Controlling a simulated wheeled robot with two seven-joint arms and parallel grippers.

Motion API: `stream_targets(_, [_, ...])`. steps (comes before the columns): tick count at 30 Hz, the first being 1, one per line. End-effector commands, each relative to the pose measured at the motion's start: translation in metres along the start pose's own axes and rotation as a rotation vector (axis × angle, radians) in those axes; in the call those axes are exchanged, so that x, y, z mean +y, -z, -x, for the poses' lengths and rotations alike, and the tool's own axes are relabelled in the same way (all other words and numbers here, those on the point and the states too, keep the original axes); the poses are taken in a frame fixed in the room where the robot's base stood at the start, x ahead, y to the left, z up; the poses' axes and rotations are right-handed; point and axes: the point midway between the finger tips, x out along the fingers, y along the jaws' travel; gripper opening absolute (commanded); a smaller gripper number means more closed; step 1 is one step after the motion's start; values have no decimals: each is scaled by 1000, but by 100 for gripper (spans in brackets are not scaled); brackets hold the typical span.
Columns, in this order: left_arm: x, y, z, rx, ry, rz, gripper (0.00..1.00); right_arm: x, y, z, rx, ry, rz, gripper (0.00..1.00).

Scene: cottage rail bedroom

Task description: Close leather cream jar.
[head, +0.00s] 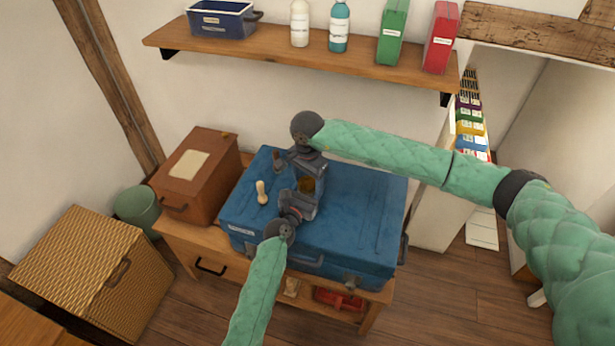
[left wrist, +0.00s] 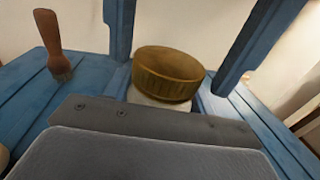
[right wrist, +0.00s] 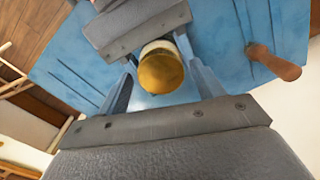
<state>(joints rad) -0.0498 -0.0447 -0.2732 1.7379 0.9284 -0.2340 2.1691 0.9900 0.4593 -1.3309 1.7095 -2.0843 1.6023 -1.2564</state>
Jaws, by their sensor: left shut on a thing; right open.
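The leather cream jar (left wrist: 160,101) has a pale body and a ribbed golden-brown lid (left wrist: 168,73) on top of it. The jar is above the blue suitcase; the lid also shows in the head view (head: 307,185) and the right wrist view (right wrist: 161,71). My left gripper (head: 297,205) is shut on the jar body from the front, its fingertips mostly hidden. My right gripper (right wrist: 163,85) is open, with its fingers on either side of the lid and apart from it. I cannot tell whether the lid is fully seated.
The blue suitcase (head: 365,215) lies on a wooden table. A brown-handled brush (left wrist: 58,45) and a pale wooden piece (head: 262,192) are on it, left of my grippers. A brown box (head: 205,170) stands at left. A wall shelf (head: 290,53) holds bottles and boxes above.

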Motion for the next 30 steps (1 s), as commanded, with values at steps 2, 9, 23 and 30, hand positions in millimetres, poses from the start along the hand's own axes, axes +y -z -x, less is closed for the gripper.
stream_targets(2, [0, 0, 0, 0, 0, 0, 0, 0, 0, 0, 0, 0, 0, 63])
stream_targets(9, [0, 0, 0, 0, 0, 0, 0, 0, 0, 0, 0, -1, 0, 22])
stream_targets(23, [1, 0, 0, 0, -2, 0, 0, 1, 0, 0, 0, -2, -423, 22])
stream_targets(30, [2, 0, 0, 0, -2, -1, 0, 1, 0, 0, 0, -2, -421, 65])
